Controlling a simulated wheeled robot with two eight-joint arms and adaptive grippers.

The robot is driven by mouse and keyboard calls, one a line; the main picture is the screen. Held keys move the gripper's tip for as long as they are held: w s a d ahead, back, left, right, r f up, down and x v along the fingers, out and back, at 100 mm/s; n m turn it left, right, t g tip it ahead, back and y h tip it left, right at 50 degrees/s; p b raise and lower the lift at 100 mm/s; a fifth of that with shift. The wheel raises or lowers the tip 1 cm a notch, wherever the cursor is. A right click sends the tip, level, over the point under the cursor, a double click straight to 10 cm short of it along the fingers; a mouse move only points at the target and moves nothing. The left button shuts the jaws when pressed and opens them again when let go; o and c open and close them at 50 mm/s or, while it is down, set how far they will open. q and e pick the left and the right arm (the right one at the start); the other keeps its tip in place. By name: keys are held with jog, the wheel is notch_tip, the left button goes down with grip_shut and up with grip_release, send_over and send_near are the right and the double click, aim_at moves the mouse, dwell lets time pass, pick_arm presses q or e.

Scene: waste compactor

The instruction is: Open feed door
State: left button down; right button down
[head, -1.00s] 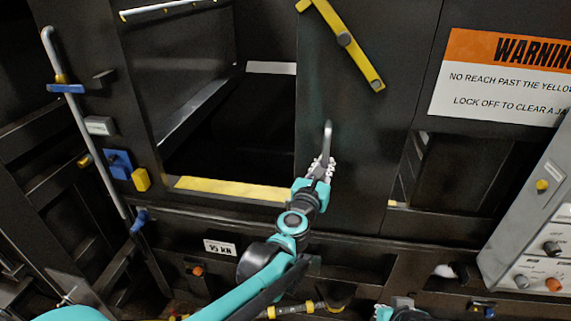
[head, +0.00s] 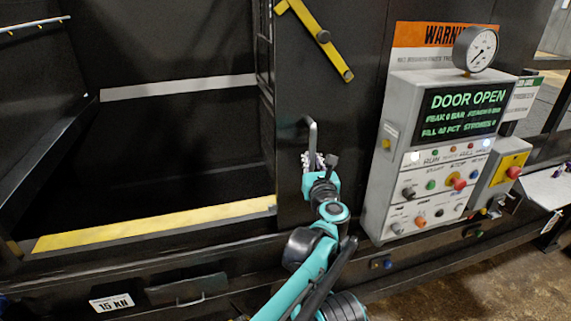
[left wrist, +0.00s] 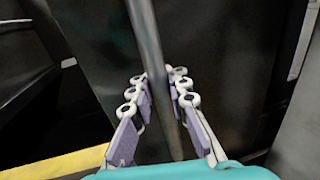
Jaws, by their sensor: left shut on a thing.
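The feed door (head: 345,115) is a dark sliding panel with a yellow diagonal bar on its upper part. It stands right of a wide, dark feed opening (head: 165,135). Its upright grey handle (head: 312,131) is near the door's middle. My left gripper (head: 314,161) is shut on the lower part of this handle. In the left wrist view the handle (left wrist: 148,35) passes between the purple-padded fingers of the gripper (left wrist: 157,85). My right gripper is not in view.
A grey control panel (head: 377,195) stands close to the right of the door; its screen (head: 462,108) reads DOOR OPEN. A gauge (head: 475,48) sits on top. A yellow strip (head: 150,222) edges the opening's sill. Free floor (head: 470,280) shows at lower right.

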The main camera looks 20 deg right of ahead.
pick_arm(q)
jog(key=shift+s+d, duration=0.15)
jog(key=shift+d, duration=0.75)
jog(key=shift+s+d, duration=0.1)
jog(key=shift+d, duration=0.8)
jog(key=c, duration=1.7)
grip_release()
jog(key=shift+o, duration=1.2)
jog(key=shift+s, duration=0.2)
jog(key=shift+w, duration=0.1)
jog(key=shift+r, duration=0.3)
send_near(323, 117)
jog(key=x, duration=0.4)
jog(key=shift+w+d, duration=0.15)
jog(key=shift+w, duration=0.1)
